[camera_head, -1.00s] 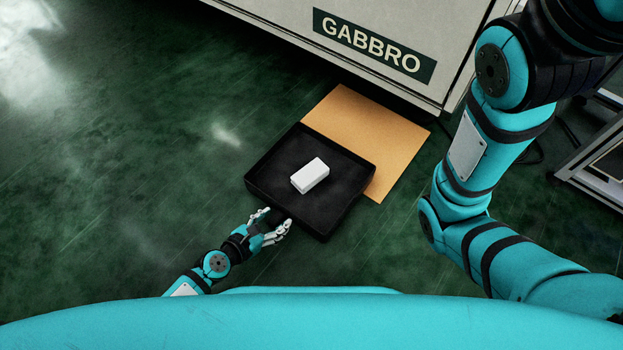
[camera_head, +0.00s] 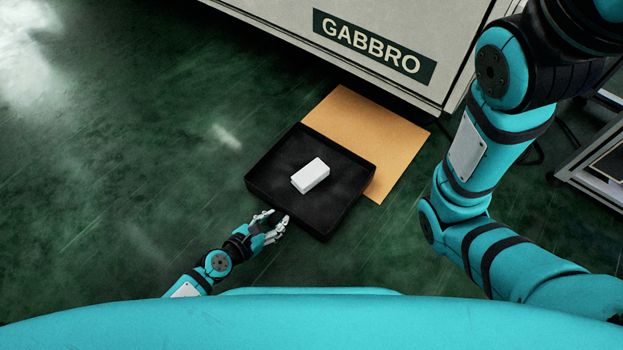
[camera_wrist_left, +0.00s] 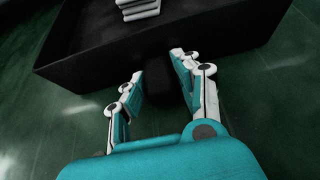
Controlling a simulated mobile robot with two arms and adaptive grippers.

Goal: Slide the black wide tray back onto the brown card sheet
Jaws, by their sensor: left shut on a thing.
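The black wide tray (camera_head: 332,208) lies on the floor in the head view, its upper right part covering the lower left of the brown card sheet (camera_head: 372,130). The rest of the tray is on the bare floor. A white block (camera_head: 310,175) sits in the tray. My left gripper (camera_head: 274,219) is at the tray's near left side. In the left wrist view my left gripper (camera_wrist_left: 158,70) is shut on a dark tab of the tray (camera_wrist_left: 105,52), between its fingers. My right gripper is not in view.
A large pale cabinet marked GABBRO (camera_head: 372,46) stands just behind the card sheet. The green floor (camera_head: 140,170) left of the tray is clear. My right arm fills the right side. A metal frame (camera_head: 585,170) stands at far right.

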